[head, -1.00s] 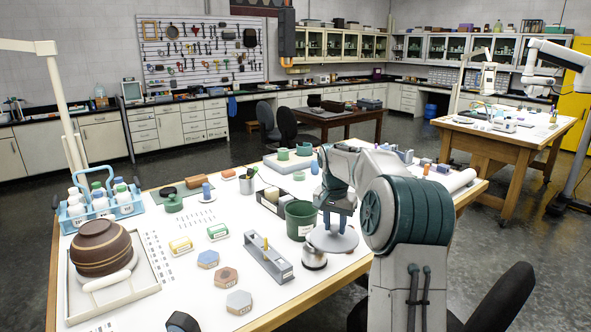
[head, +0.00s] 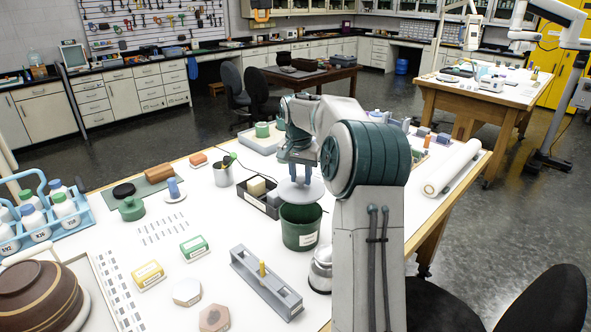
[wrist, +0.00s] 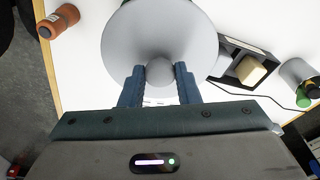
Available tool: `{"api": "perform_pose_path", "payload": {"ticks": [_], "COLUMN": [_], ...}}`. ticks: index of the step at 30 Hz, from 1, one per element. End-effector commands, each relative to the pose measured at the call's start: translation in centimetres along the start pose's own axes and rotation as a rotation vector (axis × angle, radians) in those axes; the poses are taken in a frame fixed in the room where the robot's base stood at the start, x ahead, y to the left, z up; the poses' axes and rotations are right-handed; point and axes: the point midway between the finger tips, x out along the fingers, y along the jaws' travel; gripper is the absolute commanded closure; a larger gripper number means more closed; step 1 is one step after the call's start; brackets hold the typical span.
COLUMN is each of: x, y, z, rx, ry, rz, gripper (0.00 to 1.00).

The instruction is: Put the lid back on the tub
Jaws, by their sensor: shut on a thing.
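My gripper (head: 299,166) is shut on the knob of a round pale grey lid (head: 302,194). In the wrist view, the fingers (wrist: 160,76) pinch the knob, and the lid (wrist: 135,38) spreads out flat beyond them. The tub (head: 299,234) is a dark green open pot with a white label, upright on the white table. In the head view, the lid hangs roughly level just above the tub's back rim, with the open mouth showing in front of it.
A black divided tray (head: 258,197) stands close left of the tub, with a grey cup (head: 222,176) beyond it. A metal pot (head: 320,270) stands close in front, partly behind my arm. A grey slotted block (head: 266,284) lies front left. A white roll (head: 452,168) lies at right.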

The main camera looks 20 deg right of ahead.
Motion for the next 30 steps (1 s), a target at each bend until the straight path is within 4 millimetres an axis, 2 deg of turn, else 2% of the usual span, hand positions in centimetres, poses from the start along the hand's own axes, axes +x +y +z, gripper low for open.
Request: {"api": "perform_pose_path", "payload": {"ticks": [21,30], "x": [5.8,6.2], "y": [0.0,0.0], "z": [0.9,0.9], "rx": [-0.001,0.000], "ry": [0.000,0.000], "rz": [0.000,0.000], "gripper": [1.00,1.00]}}
